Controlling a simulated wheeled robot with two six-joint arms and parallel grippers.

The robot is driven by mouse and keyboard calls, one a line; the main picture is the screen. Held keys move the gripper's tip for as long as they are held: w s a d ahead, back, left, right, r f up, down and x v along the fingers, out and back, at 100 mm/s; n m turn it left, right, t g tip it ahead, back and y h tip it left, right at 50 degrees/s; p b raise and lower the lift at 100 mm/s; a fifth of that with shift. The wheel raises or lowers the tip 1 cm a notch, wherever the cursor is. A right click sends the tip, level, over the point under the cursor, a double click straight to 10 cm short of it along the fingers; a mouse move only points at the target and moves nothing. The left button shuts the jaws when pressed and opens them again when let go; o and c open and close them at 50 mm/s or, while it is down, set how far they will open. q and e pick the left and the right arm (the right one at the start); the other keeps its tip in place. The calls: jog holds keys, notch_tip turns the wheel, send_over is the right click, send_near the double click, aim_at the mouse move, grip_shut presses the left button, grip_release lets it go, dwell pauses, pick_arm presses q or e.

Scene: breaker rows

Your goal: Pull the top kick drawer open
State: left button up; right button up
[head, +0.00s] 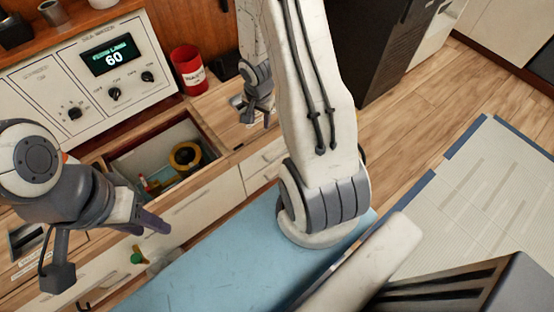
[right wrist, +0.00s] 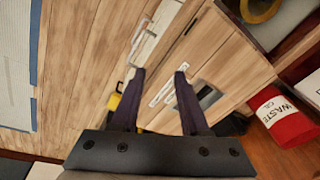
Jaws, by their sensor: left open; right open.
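White drawer fronts line the wooden counter in the head view; I cannot tell which one is the top kick drawer. A wide front (head: 200,204) with a bar handle sits below an open compartment, and a smaller front (head: 258,168) is to its right. My left gripper (head: 152,224) is open and empty in front of the wide front. My right gripper (head: 252,112) is open over the counter's right end, partly hidden by my arm. In the right wrist view, white bar handles (right wrist: 146,42) show beyond its open fingers (right wrist: 160,72), with no visible contact.
The open compartment holds a yellow tape roll (head: 185,156) and small items. A red waste can (head: 188,70) and a control panel with a display reading 60 (head: 112,57) stand on the counter. A dark cabinet (head: 375,45) is behind.

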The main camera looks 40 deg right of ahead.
jog(key=d+f+m+b, duration=0.2)
jog(key=f+b, duration=0.1)
jog(key=f, duration=0.5)
jog(key=s+d+f+m+b, duration=0.1)
jog(key=d+f+b, duration=0.1)
jog(key=f, duration=0.6)
jog(key=d+f+m+b, duration=0.2)
jog(key=f+b, duration=0.2)
jog(key=f, duration=0.3)
jog(key=shift+s+d+f+m+y, duration=0.3)
jog(key=shift+d+f+y, duration=0.05)
jog(key=shift+f+y, duration=0.05)
pick_arm(q)
notch_tip(320, 180, down, 12)
jog(key=shift+r, duration=0.25)
pick_arm(e)
grip_shut()
